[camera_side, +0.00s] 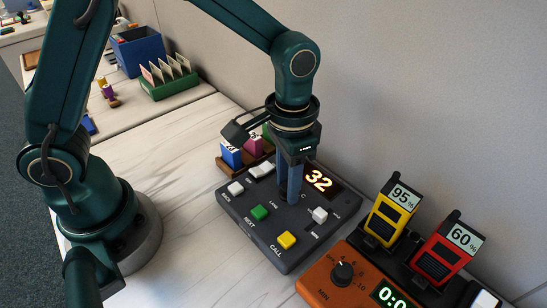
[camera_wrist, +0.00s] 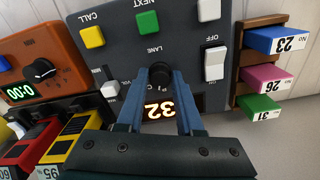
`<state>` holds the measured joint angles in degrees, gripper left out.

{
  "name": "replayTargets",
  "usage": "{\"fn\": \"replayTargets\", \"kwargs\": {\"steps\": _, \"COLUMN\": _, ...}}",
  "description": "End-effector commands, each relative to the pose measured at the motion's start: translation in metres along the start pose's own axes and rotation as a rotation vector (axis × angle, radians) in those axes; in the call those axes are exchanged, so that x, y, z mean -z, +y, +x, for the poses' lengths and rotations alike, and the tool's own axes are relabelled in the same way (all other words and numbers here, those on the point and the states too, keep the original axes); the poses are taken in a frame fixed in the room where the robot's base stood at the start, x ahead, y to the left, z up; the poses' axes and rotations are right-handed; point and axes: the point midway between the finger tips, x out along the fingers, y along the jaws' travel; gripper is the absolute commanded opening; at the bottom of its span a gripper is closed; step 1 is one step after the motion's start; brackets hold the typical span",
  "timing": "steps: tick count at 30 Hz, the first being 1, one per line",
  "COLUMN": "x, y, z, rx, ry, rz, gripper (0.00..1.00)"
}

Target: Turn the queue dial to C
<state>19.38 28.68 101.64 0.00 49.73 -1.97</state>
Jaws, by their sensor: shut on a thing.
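The dark grey queue console (camera_side: 262,240) lies on the table with a lit display (camera_side: 319,180) reading 32. My gripper (camera_side: 290,196) points down at its middle, in front of the display. In the wrist view, which sees the console upside down, my two blue fingers (camera_wrist: 160,82) are closed around the black round dial (camera_wrist: 159,70) below the word LANE. The dial's pointer is not clear, and the fingers cover most of its letters; a C shows near it. In the side view the dial is hidden by the fingers.
Green (camera_side: 259,212) and yellow (camera_side: 287,240) buttons, a white slider (camera_side: 319,215) and a white switch (camera_wrist: 214,64) surround the dial. An orange timer (camera_side: 326,289) and yellow (camera_side: 394,214) and red (camera_side: 446,250) pagers stand to the right. A ticket rack (camera_wrist: 240,70) stands behind.

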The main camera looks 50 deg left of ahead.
Motion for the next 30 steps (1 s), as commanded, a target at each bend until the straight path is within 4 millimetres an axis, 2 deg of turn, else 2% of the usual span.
{"fn": "replayTargets", "kwargs": {"steps": 9, "x": 0.001, "y": -0.0002, "z": -0.001, "rx": 0.001, "ry": 0.004, "rz": 0.113, "gripper": 0.0}}
{"fn": "replayTargets", "kwargs": {"steps": 25, "x": 0.0012, "y": -0.0002, "z": -0.0011, "rx": 0.0, "ry": 0.005, "rz": 0.133, "gripper": 0.0}}
{"fn": "replayTargets", "kwargs": {"steps": 26, "x": 0.0013, "y": -0.0001, "z": -0.0011, "rx": 0.0, "ry": 0.005, "rz": 0.133, "gripper": 0.47}}
{"fn": "replayTargets", "kwargs": {"steps": 27, "x": 0.0012, "y": -0.0002, "z": -0.001, "rx": 0.0, "ry": 0.005, "rz": 0.133, "gripper": 0.62}}
{"fn": "replayTargets", "kwargs": {"steps": 30, "x": 0.0009, "y": -0.0001, "z": -0.0008, "rx": 0.0, "ry": 0.004, "rz": 0.133, "gripper": 0.65}}
